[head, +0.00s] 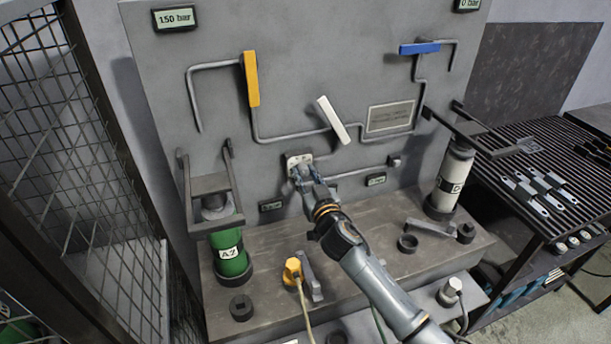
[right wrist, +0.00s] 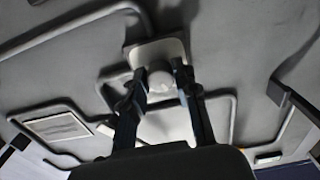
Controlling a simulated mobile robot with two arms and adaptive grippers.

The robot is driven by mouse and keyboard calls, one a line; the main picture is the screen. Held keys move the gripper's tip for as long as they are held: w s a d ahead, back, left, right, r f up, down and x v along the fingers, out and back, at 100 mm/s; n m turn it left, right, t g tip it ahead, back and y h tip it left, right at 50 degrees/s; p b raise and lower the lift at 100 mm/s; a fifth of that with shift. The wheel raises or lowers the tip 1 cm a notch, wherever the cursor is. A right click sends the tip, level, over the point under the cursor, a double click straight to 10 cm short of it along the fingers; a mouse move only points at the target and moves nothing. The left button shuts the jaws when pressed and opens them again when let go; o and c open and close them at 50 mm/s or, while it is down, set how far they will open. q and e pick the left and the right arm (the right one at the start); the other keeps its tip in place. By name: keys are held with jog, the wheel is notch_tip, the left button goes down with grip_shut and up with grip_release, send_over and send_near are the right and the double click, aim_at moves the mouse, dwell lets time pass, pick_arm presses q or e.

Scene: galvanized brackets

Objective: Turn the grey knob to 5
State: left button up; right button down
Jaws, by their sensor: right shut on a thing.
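The grey knob (right wrist: 160,82) shows pale between my right gripper's fingers in the right wrist view, in front of a light plate (right wrist: 158,52) on the panel. In the head view the plate (head: 299,159) shows above the fingers, and the knob is mostly hidden by them. My right gripper (head: 302,174) reaches the panel and is shut on the knob, one finger on each side. The right wrist view shows the same gripper (right wrist: 163,88) up close. I cannot read any scale marks or the knob's setting. My left gripper is not in view.
A white lever (head: 333,120) is just above the gripper. A yellow lever (head: 251,79) and blue lever (head: 419,48) are higher. A green cylinder (head: 231,256) and a white cylinder (head: 452,180) flank the arm. A mesh cage (head: 75,130) stands left, a slatted rack (head: 520,170) right.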

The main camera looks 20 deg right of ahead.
jog(key=n, duration=0.3)
jog(key=shift+n, duration=2.3)
jog(key=shift+d, duration=0.1)
jog(key=c, duration=1)
grip_release()
